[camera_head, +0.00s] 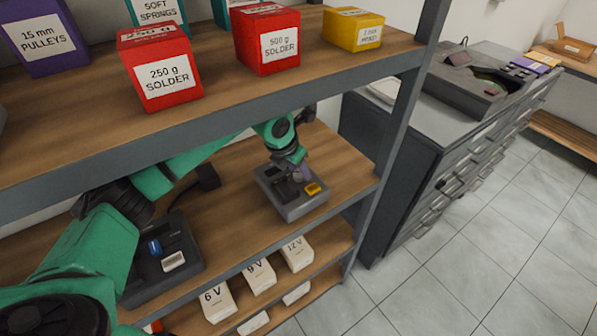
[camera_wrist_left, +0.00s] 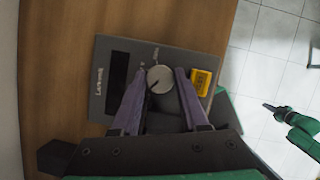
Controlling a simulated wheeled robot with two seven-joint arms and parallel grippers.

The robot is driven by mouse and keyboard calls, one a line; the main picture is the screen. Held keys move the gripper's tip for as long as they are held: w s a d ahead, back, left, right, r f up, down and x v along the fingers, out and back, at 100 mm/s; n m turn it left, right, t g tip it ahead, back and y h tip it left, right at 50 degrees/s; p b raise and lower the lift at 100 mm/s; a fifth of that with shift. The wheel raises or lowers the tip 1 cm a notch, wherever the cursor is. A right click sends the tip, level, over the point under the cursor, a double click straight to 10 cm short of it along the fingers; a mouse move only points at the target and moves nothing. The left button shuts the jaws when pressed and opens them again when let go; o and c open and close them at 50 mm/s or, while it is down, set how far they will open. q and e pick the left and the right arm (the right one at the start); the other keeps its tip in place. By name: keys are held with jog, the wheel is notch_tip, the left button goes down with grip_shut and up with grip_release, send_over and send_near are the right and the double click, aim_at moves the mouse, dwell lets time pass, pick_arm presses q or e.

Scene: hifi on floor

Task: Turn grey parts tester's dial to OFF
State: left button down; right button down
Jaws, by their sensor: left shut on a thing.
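The grey parts tester (camera_head: 296,208) sits on the middle shelf in the head view. In the left wrist view the tester (camera_wrist_left: 130,48) shows a dark display window, a yellow label and a round light-grey dial (camera_wrist_left: 160,78). A dark mark on the dial points to its lower left in that view. Small print beside the dial is too small to read surely. My left gripper (camera_head: 299,175) reaches down onto the tester. Its purple fingers (camera_wrist_left: 160,88) are shut on the dial, one at each side. A green arm tip (camera_wrist_left: 272,108), likely my right gripper, shows at the right, too small to judge.
A darker device (camera_head: 190,242) with a blue knob stands on the same shelf, left. The upper shelf (camera_head: 220,100) with red solder boxes lies above my left arm. White voltage boxes (camera_head: 258,274) stand below. A shelf post (camera_head: 402,115) and drawer cabinet are to the right.

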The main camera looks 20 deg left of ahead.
pick_arm(q)
jog(key=shift+d+n+t+y+b, duration=0.15)
jog(key=shift+n+y+b, duration=0.25)
jog(key=shift+n, duration=0.45)
jog(key=shift+a+n+t+y+b, duration=0.15)
jog(key=shift+n+y+b, duration=0.25)
jog(key=shift+n, duration=0.45)
jog(key=shift+d+r, duration=0.1)
jog(key=c, duration=0.7)
grip_release()
